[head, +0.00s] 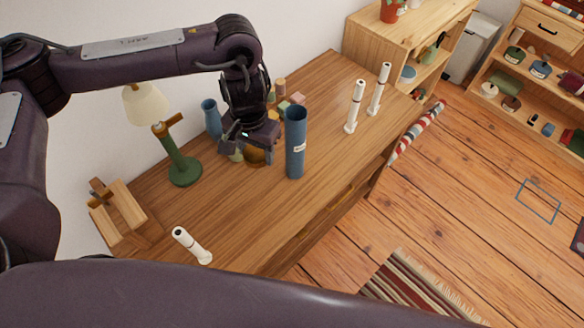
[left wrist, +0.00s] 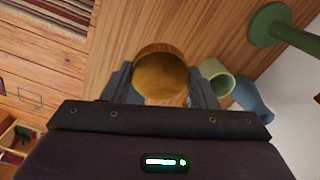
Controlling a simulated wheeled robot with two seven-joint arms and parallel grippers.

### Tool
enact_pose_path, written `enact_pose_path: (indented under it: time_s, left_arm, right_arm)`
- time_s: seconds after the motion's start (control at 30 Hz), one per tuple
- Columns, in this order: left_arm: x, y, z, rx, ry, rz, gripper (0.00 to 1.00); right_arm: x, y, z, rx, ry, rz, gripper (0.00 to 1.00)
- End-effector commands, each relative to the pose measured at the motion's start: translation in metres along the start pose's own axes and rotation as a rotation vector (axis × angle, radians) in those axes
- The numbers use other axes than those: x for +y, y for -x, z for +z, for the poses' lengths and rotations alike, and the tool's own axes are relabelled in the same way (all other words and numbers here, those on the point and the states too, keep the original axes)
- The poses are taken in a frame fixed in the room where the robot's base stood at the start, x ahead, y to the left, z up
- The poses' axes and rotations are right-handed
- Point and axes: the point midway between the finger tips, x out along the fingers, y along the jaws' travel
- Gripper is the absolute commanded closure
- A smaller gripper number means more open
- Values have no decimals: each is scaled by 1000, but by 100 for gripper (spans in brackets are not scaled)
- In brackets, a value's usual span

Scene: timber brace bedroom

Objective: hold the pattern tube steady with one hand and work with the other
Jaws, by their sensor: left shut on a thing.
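The blue pattern tube (head: 296,145) stands upright on the wooden desk (head: 325,105), with a small white label on its side. My left gripper (head: 250,148) is just left of the tube, low over the desk, its fingers partly hidden by the wrist. It is shut on a round golden-brown pot (head: 255,156), not on the tube. In the left wrist view the pot (left wrist: 160,75) sits between both fingers, its open mouth toward the camera. The tube cannot be made out in that view. My right gripper is not in view.
A green lamp (head: 184,168), a blue vase (head: 211,118) and a pale green cup (left wrist: 217,76) stand close by. A wooden stand (head: 120,215) is at left.

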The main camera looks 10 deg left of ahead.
Motion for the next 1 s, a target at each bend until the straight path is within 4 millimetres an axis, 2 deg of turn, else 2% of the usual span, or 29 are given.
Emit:
enact_pose_path:
  time_s: [0.17,0.5,0.6,0.7,0.87,1.0]
  left_arm:
    - [1,-26,4,-5,0,2,74]
    - [1,-121,4,-6,2,3,74]
    - [1,-144,4,-5,1,2,74]
    - [1,-157,3,-2,0,1,74]
    - [0,-166,2,1,0,0,74]
    - [0,-181,3,-2,0,-1,74]
  right_arm:
    - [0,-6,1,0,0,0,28]
    - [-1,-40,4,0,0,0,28]
    - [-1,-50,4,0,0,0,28]
    - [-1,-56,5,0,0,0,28]
    - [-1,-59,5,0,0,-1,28]
    - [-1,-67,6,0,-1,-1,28]
